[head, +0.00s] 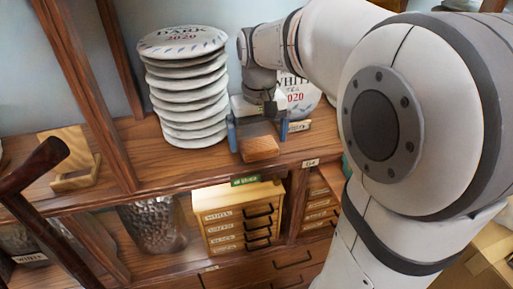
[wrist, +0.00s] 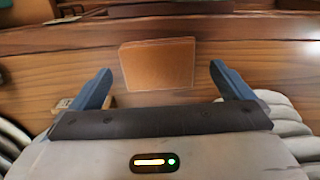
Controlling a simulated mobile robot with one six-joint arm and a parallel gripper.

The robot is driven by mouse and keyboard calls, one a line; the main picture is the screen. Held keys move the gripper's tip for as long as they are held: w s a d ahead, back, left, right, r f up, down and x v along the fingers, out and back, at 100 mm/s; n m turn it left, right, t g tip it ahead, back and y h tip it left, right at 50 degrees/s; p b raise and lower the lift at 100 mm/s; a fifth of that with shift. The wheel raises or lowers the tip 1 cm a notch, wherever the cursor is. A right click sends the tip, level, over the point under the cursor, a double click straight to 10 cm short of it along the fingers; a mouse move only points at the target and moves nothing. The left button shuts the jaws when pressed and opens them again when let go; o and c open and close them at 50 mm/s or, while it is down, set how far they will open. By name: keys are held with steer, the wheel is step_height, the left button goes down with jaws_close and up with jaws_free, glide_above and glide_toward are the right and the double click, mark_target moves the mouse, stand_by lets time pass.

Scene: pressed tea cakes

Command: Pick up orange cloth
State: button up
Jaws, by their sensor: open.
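The orange cloth (head: 261,149) looks like a small flat square on the wooden shelf, near its front edge. It also shows in the wrist view (wrist: 158,64), centred ahead of my gripper and between the lines of its fingers. My gripper (head: 258,133) is open, with one blue finger to each side of the cloth in the head view. In the wrist view, the gap between the fingertips (wrist: 160,70) is wider than the cloth and holds nothing. I cannot tell the exact height of the fingertips above the shelf.
A tall stack of wrapped tea cakes (head: 188,90) stands on the shelf just left of my gripper. Another tea cake (head: 296,92) stands upright behind it. A wooden stand (head: 72,160) is farther left. A small drawer cabinet (head: 238,215) and a hammered metal vessel (head: 152,228) are below.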

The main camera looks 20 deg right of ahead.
steer(key=shift+f, duration=0.65)
steer(key=shift+c, duration=0.6)
steer(key=c, duration=0.9)
